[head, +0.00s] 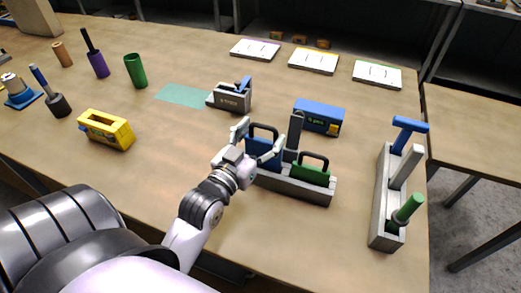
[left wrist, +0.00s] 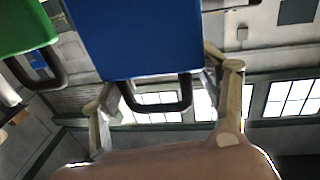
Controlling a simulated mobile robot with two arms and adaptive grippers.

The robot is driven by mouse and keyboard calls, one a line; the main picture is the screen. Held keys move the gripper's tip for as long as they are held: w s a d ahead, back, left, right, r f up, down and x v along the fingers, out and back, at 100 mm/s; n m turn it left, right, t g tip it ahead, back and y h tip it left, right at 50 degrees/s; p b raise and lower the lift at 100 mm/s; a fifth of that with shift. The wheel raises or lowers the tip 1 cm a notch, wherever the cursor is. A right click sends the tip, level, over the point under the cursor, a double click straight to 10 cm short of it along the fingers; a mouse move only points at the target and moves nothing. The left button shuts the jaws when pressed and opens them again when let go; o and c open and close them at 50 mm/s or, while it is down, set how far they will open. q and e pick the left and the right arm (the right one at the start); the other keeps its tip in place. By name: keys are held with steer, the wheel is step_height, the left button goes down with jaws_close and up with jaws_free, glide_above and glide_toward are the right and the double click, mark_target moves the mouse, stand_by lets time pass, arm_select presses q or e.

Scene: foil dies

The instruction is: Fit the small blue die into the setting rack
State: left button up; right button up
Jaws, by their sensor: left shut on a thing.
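A blue die (head: 262,157) with a black loop handle is between the fingers of my left gripper (head: 260,143), which is shut on it. The die stands upright at the left part of a long grey rack (head: 290,188); whether it is fully seated I cannot tell, as its lower part is partly hidden. A green die (head: 311,174) with a black handle stands in the rack's right part, a dark grey upright between them. In the left wrist view, the blue die (left wrist: 140,40) fills the top middle, one finger on each side, and the green die (left wrist: 25,28) is at left.
Behind the rack is a blue box (head: 319,116). A grey stand (head: 388,205) with blue-handled and green-handled tools is at right. A grey block (head: 230,97) and a yellow holder (head: 106,129) stand to the left. White cards (head: 314,61) lie at the back. The front table is clear.

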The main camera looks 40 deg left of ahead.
mark_target(259, 151)
arm_select(q)
step_height(259, 151, down, 3)
steer(key=shift+f, duration=0.55)
arm_select(e)
steer(key=shift+a+f, duration=0.2)
steer(key=shift+a, duration=0.4)
arm_select(q)
steer(key=shift+f, duration=0.1)
steer(key=o, duration=1.1)
steer(key=shift+f, duration=0.15)
steer(key=o, duration=0.5)
arm_select(e)
steer(key=shift+d, duration=0.4)
